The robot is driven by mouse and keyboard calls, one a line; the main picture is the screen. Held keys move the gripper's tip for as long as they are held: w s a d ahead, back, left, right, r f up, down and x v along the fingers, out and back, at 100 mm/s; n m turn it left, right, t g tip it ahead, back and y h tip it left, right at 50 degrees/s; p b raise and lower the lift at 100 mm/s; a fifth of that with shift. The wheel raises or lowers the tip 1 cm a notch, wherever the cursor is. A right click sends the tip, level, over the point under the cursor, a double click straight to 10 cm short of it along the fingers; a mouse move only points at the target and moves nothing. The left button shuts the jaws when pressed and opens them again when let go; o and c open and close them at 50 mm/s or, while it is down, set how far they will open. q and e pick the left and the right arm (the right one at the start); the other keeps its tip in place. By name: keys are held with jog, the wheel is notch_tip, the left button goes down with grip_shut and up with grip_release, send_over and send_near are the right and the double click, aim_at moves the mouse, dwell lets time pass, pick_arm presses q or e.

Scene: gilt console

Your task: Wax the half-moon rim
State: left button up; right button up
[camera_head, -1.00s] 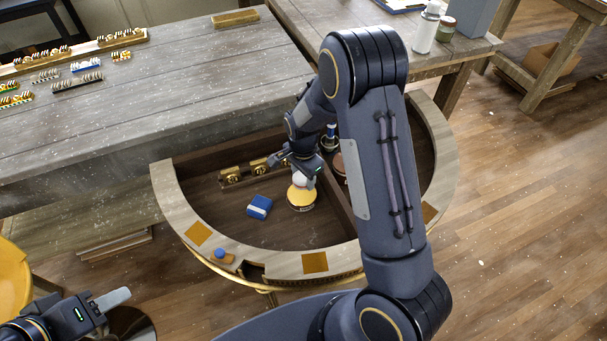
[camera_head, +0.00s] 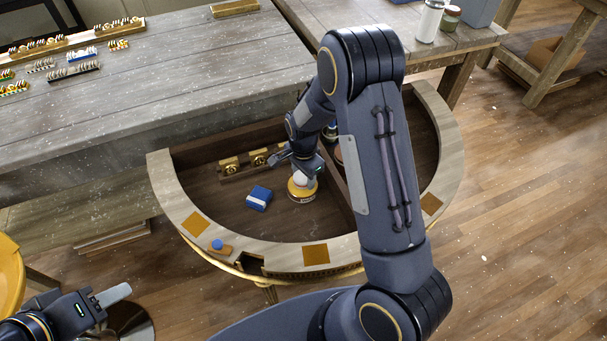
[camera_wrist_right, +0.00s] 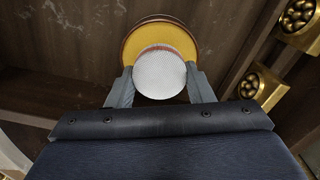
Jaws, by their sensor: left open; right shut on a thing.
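The half-moon console has a pale wooden rim (camera_head: 285,256) curving round a dark recessed interior. Orange-brown square patches show at intervals along the rim. My right gripper (camera_head: 300,172) reaches down into the interior. In the right wrist view my right gripper (camera_wrist_right: 160,82) is shut on a white, ball-like thing (camera_wrist_right: 160,72), which sits over a round yellow-topped tin (camera_wrist_right: 150,40). The tin (camera_head: 301,192) rests on the interior floor in the head view. My left gripper (camera_head: 118,296) is open and empty at the lower left, apart from the rim. My right arm hides part of the rim's right side.
A blue box (camera_head: 259,197) lies left of the tin. A small block with a blue knob (camera_head: 217,245) sits on the rim beside a notch. Gold fittings (camera_head: 245,166) line the inner back. The grey workbench (camera_head: 170,90) stands behind, carrying small ornaments.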

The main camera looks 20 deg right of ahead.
jog(key=shift+f+b, duration=0.5)
jog(key=shift+f, duration=0.1)
dwell(1.6)
jog(key=shift+r, duration=0.1)
jog(key=shift+r+p, duration=2.5)
jog(key=shift+r, duration=1)
